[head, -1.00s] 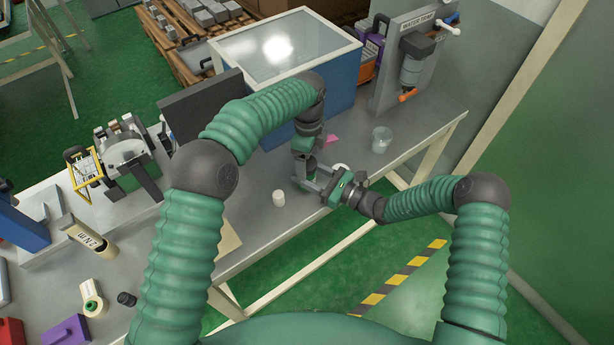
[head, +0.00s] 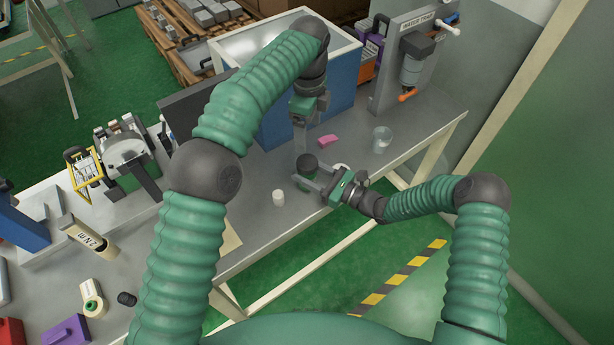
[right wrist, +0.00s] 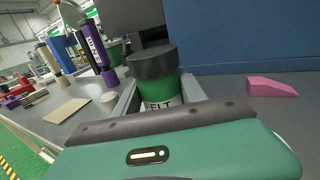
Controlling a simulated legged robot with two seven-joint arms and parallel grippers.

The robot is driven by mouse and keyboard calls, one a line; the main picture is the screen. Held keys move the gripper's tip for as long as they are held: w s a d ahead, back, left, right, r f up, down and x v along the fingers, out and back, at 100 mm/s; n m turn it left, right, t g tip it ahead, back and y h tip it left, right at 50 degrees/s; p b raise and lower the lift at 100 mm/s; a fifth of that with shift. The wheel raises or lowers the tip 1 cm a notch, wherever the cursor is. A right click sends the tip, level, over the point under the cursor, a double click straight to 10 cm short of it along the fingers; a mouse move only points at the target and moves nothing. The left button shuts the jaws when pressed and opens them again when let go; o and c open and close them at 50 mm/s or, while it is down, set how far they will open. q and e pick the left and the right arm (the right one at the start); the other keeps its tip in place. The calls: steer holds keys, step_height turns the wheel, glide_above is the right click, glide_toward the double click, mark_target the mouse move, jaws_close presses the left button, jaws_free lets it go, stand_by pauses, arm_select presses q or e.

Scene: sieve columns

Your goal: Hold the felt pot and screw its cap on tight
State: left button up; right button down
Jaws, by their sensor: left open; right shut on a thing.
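The felt pot (right wrist: 158,88) is green with a white label, partly reading "ELT". Its dark grey cap (right wrist: 153,63) sits on top of it; I cannot tell how tight it is. In the head view, the cap (head: 307,163) shows as a dark round top on the bench. My right gripper (head: 311,180) is shut on the pot from the side, one finger on each side. My left gripper (head: 303,142) is open and empty, pointing down just above the cap. Its dark fingers show behind and above the cap in the right wrist view.
A small white cylinder (head: 279,198) stands left of the pot. A pink wedge (head: 328,141) and a clear cup (head: 382,138) are to the right. A blue-walled box (head: 345,95) stands behind. The bench's front edge runs close by.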

steer(key=c, duration=0.6)
jaws_free()
steer(key=v, duration=1.7)
steer(key=shift+a+f+b, duration=0.1)
steer(key=shift+b, duration=0.2)
